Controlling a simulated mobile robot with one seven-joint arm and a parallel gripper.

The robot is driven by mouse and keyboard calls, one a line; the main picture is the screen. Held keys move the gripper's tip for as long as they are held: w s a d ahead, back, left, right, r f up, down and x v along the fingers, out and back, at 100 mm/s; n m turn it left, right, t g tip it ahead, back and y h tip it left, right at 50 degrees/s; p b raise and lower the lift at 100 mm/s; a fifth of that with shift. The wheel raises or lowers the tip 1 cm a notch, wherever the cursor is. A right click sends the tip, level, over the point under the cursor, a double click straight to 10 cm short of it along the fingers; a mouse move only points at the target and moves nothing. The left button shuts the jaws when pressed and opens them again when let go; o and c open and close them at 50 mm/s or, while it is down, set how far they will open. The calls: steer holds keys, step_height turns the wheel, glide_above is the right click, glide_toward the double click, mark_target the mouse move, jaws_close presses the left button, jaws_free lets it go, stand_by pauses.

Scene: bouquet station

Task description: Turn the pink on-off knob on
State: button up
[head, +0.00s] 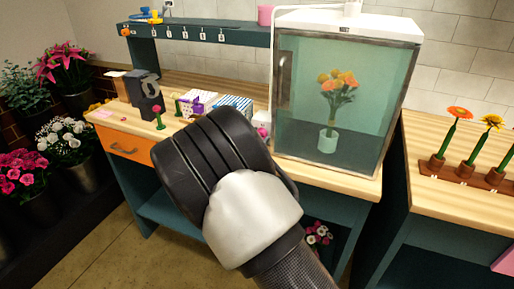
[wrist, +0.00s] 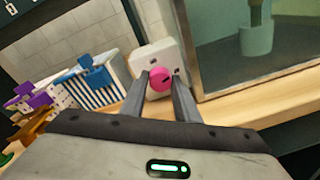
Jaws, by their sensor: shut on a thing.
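The pink knob (wrist: 162,79) is round with a dark mark and sits on a small white box (wrist: 146,57). In the wrist view my gripper (wrist: 160,82) has one finger on each side of the knob and is shut on it. In the head view a bit of pink at the white box (head: 263,131) shows beside my arm, left of the glass case. My arm hides the gripper's fingers in the head view.
Purple and blue-striped boxes (wrist: 92,82) stand close on the left. A rack with single flowers (head: 466,172) is on the right table.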

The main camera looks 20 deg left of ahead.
steer(key=m+b, duration=0.2)
steer(key=b, duration=0.1)
steer(key=shift+f, duration=0.25)
steer(key=shift+m+b, duration=0.5)
steer(key=shift+b, duration=0.2)
steer(key=shift+r+y, duration=0.2)
steer(key=shift+y, duration=0.1)
steer(key=o, duration=1)
steer(key=shift+o, duration=0.2)
steer(key=s+a+r+p, duration=0.1)
steer(key=s+p, duration=0.1)
steer(key=s, duration=1.5)
steer(key=shift+s+r, duration=0.2)
steer(key=shift+r, duration=0.2)
steer(key=shift+a, duration=0.1)
